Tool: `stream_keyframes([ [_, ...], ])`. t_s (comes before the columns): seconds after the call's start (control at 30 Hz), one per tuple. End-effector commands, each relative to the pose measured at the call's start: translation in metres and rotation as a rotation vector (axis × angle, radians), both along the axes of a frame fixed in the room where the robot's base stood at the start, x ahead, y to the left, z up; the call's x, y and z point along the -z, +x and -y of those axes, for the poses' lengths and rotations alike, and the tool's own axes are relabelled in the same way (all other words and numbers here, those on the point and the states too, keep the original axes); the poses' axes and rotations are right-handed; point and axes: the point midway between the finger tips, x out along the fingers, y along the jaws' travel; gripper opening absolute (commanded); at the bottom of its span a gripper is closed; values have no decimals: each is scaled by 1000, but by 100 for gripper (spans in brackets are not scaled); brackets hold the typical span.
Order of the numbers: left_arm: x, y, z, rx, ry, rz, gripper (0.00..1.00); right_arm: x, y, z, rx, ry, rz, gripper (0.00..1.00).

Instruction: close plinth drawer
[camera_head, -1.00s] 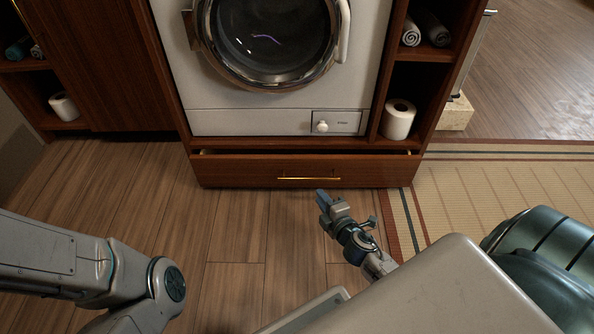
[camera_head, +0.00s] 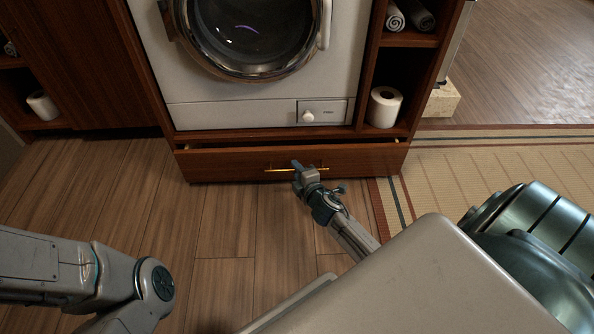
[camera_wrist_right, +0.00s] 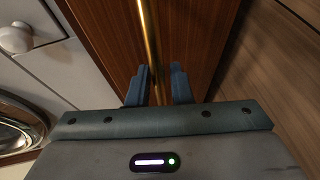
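The plinth drawer (camera_head: 228,166) is a dark brown wooden front under the washing machine. It stands slightly open, with a narrow gap along its top edge. Its brass bar handle (camera_head: 278,169) also shows in the right wrist view (camera_wrist_right: 147,35). My right gripper (camera_head: 297,166) is at the drawer front, over the handle's right half. In the right wrist view its two blue fingers (camera_wrist_right: 158,85) are apart, with the handle running between them. Whether they touch the bar is unclear. My left arm shows at lower left in the head view, but its gripper is out of view.
The washing machine (camera_head: 226,117) stands above the drawer. A shelf with a toilet roll (camera_head: 384,107) is at its right. A striped mat (camera_head: 455,185) lies on the right. The wooden floor (camera_head: 226,225) in front of the drawer is clear at left.

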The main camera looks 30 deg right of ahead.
Motion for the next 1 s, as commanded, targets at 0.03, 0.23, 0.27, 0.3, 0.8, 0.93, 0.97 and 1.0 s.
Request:
stream_keyframes([
  [0.03, 0, 0, 0, 0, 0, 0, 48, 0, 1, 0, 0, 0, 0, 19],
  [0.23, 0, 0, 0, 0, 0, 0, 48, 0, 1, 0, 0, 0, 0, 19],
  [0.27, 0, 0, 0, 0, 0, 0, 48, 0, 1, 0, 0, 0, 0, 15],
  [0.3, 0, 0, 0, 0, 0, 0, 48, 0, 1, 0, 0, 0, 0, 7],
  [0.8, -5, 0, 0, 0, 0, 0, 48, -1, 29, 17, 0, 0, 1, 0],
  [0.93, -6, 0, 0, 0, 0, 0, 48, 0, 37, 22, 0, 1, 0, 0],
  [0.97, -6, 0, 0, 0, 0, 0, 48, 0, 37, 23, 0, 1, 0, 0],
  [1.0, -6, 0, 0, -1, 1, 1, 48, 0, 38, 23, 1, 1, 0, 0],
])
